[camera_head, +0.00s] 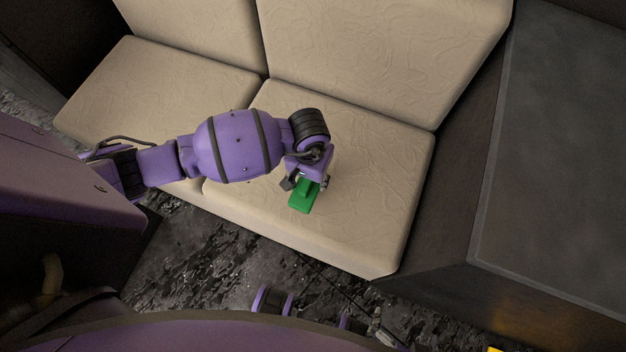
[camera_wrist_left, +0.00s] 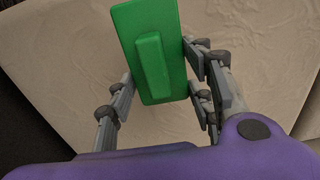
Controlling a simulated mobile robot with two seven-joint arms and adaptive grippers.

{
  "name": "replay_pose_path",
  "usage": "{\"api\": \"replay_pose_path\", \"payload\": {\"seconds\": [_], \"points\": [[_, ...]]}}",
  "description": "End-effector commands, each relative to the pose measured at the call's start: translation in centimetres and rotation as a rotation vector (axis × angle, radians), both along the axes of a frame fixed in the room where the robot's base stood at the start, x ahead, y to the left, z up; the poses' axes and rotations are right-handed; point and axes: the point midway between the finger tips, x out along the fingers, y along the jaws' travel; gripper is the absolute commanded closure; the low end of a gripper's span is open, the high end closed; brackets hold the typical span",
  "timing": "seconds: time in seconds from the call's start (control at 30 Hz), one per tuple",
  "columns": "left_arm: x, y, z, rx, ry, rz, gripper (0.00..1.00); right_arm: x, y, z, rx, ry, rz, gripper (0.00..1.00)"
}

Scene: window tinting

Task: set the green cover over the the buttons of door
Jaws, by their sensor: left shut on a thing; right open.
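The green cover (camera_head: 302,200) is a small flat rectangular piece with a raised block on one face. It is in the fingers of my left gripper (camera_head: 306,184), above the beige seat cushion. The left wrist view shows the cover (camera_wrist_left: 172,84) between the fingers of my left gripper (camera_wrist_left: 163,98), extending beyond them toward the top of the picture. My right gripper (camera_head: 381,332) shows only in small part at the bottom edge of the head view, with no object seen in it. No door buttons can be made out in either view.
The beige seat (camera_head: 375,160) has two cushions and backrests behind them. A dark grey panel or box (camera_head: 555,150) stands to the right of the seat. Dark, mottled floor (camera_head: 215,270) lies in front. A small yellow thing shows at the bottom right edge.

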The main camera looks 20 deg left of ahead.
Motion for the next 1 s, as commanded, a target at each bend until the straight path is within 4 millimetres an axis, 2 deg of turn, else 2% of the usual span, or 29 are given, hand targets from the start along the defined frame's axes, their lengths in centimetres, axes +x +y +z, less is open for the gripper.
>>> {"api": "replay_pose_path", "payload": {"seconds": [0.17, 0.37, 0.77, 0.8, 0.93, 1.0], "points": [[0.8, -0.7, -1.2, -0.001, 0.000, 0.001, 0.83, -0.1, 0.0, -0.2, 0.001, 0.003, 0.001, 0.00], [0.8, -0.7, -3.9, -0.001, 0.000, 0.002, 0.83, -0.1, 0.1, -0.5, 0.001, 0.003, 0.001, 0.00], [0.8, -0.6, -4.5, 0.001, -0.001, -0.001, 0.83, 0.1, 0.2, -0.5, 0.003, -0.001, 0.002, 0.00], [0.7, -0.6, -4.6, 0.000, -0.001, -0.001, 0.51, 0.1, 0.2, -0.6, 0.003, -0.001, 0.002, 0.00], [0.8, -0.6, -4.4, 0.000, -0.001, 0.000, 0.34, 0.2, 0.2, -0.5, 0.003, -0.001, 0.002, 0.00], [0.8, -0.6, -4.4, 0.000, -0.002, 0.000, 0.33, 0.2, 0.2, -0.5, 0.003, -0.001, 0.002, 0.00]]}}
